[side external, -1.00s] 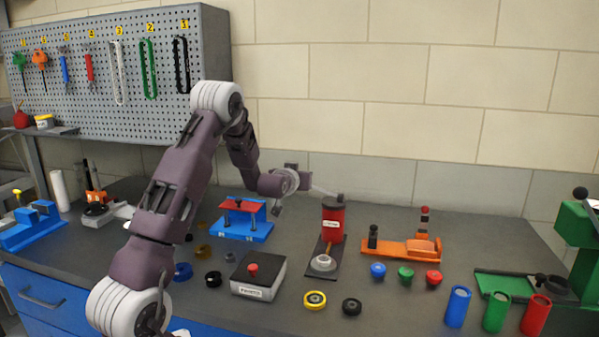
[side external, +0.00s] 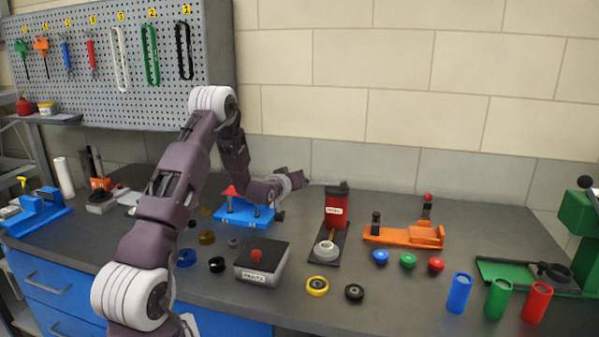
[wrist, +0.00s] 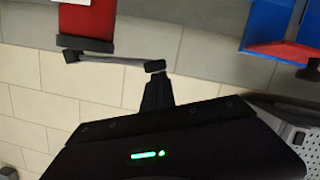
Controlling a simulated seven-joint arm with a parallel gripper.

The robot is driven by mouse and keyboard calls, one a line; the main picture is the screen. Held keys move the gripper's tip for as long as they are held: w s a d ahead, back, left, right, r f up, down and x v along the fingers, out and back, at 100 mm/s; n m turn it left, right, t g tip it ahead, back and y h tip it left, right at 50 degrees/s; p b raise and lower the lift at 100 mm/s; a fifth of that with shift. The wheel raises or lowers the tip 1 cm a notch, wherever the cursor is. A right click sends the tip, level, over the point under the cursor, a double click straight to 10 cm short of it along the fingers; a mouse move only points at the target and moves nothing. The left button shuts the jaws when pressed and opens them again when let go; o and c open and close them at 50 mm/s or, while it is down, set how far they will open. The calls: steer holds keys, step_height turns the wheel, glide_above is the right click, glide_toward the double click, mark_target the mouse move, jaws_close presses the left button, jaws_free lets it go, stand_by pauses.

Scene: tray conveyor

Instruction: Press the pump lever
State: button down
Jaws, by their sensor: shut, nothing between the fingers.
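The red pump (side external: 337,209) stands upright on a dark base toward the back middle of the bench. Its grey lever (side external: 325,184) runs left from the dark top of the pump and lies nearly level. In the wrist view, the red pump (wrist: 88,18) hangs upside down at top left, and the lever (wrist: 115,59) ends in a small dark knob. My gripper (side external: 308,179) is shut and empty at the lever's free end. In the wrist view, the shut fingertips (wrist: 156,78) are right at the knob; they appear to touch it.
A blue fixture with a red top (side external: 250,212) stands just left, below my wrist. An orange fixture (side external: 405,234) is to the right. A grey box with a red button (side external: 262,262) and several rings and cups sit in front. The wall (side external: 400,110) is behind.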

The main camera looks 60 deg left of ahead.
steer(key=shift+f+n, duration=0.6)
steer(key=shift+f, duration=0.35)
steer(key=shift+d+f, duration=0.15)
steer(key=s+d+r, duration=0.4)
steer(key=s+r, duration=0.2)
steer(key=s, duration=0.3)
steer(key=shift+d+r, duration=0.15)
stand_by(0.7)
